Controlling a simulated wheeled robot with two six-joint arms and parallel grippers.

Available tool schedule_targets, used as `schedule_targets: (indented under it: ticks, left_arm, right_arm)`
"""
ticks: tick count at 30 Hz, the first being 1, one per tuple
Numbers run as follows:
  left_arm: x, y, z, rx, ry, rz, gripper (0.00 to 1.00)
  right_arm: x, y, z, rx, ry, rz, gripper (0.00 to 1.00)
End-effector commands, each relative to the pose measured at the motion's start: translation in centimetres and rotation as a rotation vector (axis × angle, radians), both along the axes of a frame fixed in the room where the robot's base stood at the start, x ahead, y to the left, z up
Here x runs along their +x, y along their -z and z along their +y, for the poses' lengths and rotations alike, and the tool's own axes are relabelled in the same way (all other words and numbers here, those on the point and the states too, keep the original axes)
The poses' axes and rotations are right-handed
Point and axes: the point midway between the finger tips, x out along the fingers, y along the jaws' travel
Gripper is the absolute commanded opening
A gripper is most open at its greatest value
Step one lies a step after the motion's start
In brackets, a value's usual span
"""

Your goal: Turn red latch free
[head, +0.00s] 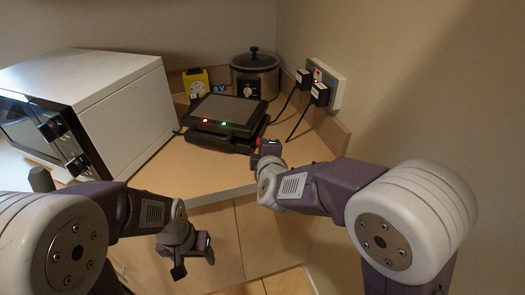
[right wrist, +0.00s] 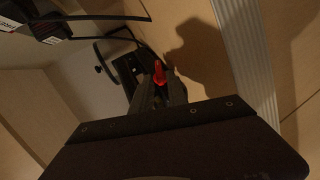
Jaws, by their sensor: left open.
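A black press (head: 225,120) with a grey top stands on the wooden worktop, with a small red light and a green light on its front. The red latch (right wrist: 158,72) shows in the right wrist view as a small red piece at the tips of my right gripper (right wrist: 160,92). In the head view, a small red spot shows at my right gripper (head: 269,150), just right of the press. Whether its fingers grip the latch or only stand around it is unclear. My left gripper (head: 193,261) is open and empty, pointing down in front of the worktop edge.
A white toaster oven (head: 115,95) stands at the left. A slow cooker (head: 255,76) and a yellow device (head: 196,82) are behind the press. Black plugs (head: 319,95) with hanging cables are in the right wall socket. Bare worktop lies in front of the press.

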Motion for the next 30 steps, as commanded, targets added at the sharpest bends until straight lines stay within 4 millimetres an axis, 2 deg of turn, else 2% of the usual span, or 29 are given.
schedule_targets:
  ticks: [3, 6, 14, 16, 22, 26, 30]
  left_arm:
    - [0.0, 0.8, 0.0, 0.0, 0.0, 0.0, 0.66]
    - [0.0, 0.9, 0.0, 0.0, 0.0, 0.0, 0.66]
    - [0.0, 0.8, 0.0, 0.0, 0.0, 0.0, 0.66]
    - [0.0, 0.8, 0.0, 0.0, 0.0, 0.0, 0.66]
    - [0.0, 0.7, 0.0, 0.0, 0.0, 0.0, 0.66]
    - [0.0, -0.4, 0.0, 0.0, 0.0, 0.0, 0.66]
    - [0.0, -3.3, 0.0, 0.0, 0.0, 0.0, 0.66]
  right_arm:
    - [1.6, 0.8, 0.2, 0.0, 0.001, 0.0, 0.19]
    - [2.3, 0.9, 0.3, 0.0, 0.0, 0.001, 0.19]
    - [2.5, 0.9, 0.3, 0.0, 0.0, 0.001, 0.19]
    - [2.5, 0.9, 0.3, 0.0, 0.0, 0.001, 0.0]
    - [2.5, 0.8, 0.3, 0.001, -0.001, 0.003, 0.0]
    - [2.5, 0.4, 0.3, 0.006, -0.001, 0.018, 0.0]
    - [2.6, -0.4, 0.3, 0.019, -0.002, 0.069, 0.0]
